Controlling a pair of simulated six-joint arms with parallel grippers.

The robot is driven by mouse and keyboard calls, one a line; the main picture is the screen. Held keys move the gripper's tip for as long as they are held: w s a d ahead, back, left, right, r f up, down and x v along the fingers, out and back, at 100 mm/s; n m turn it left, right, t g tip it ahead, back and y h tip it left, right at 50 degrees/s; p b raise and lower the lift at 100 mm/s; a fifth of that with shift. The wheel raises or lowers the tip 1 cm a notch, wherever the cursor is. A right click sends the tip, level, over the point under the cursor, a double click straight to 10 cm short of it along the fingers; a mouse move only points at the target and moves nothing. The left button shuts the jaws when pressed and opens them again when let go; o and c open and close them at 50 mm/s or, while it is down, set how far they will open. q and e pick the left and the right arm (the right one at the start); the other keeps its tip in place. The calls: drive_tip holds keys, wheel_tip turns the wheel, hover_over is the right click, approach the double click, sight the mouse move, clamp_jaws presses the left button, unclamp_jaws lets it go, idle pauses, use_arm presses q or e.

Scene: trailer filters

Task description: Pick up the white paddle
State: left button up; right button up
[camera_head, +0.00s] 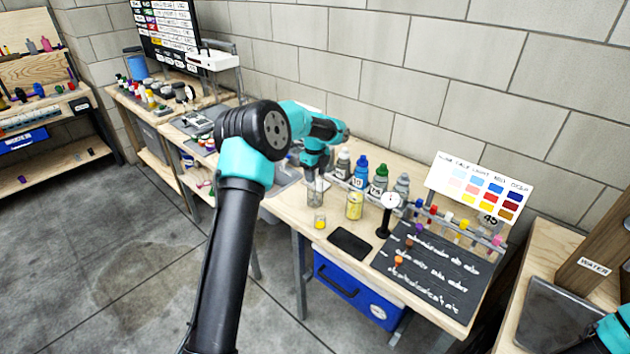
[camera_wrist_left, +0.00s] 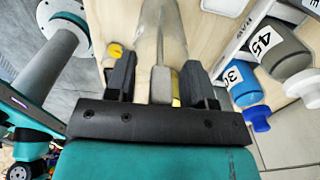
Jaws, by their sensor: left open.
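My left gripper (camera_head: 316,178) points down over the wooden bench, and its fingers also show in the left wrist view (camera_wrist_left: 158,82). It is open. A pale grey, upright, see-through-looking piece (camera_wrist_left: 160,30) lies between and beyond the fingers in the wrist view. A flat greyish piece (camera_wrist_left: 161,84) shows in the finger gap; I cannot tell if it is the white paddle or if either finger touches it. No white paddle shows clearly in the head view, where my arm hides part of the bench. My right gripper is out of view.
Numbered bottles (camera_head: 361,172) line the back. A blue bin (camera_head: 350,287) sits below.

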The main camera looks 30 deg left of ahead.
use_arm(q)
clamp_jaws()
idle(0.4)
drive_tip(key=shift+r, duration=0.1)
wheel_tip(320, 180, up, 18)
idle(0.7)
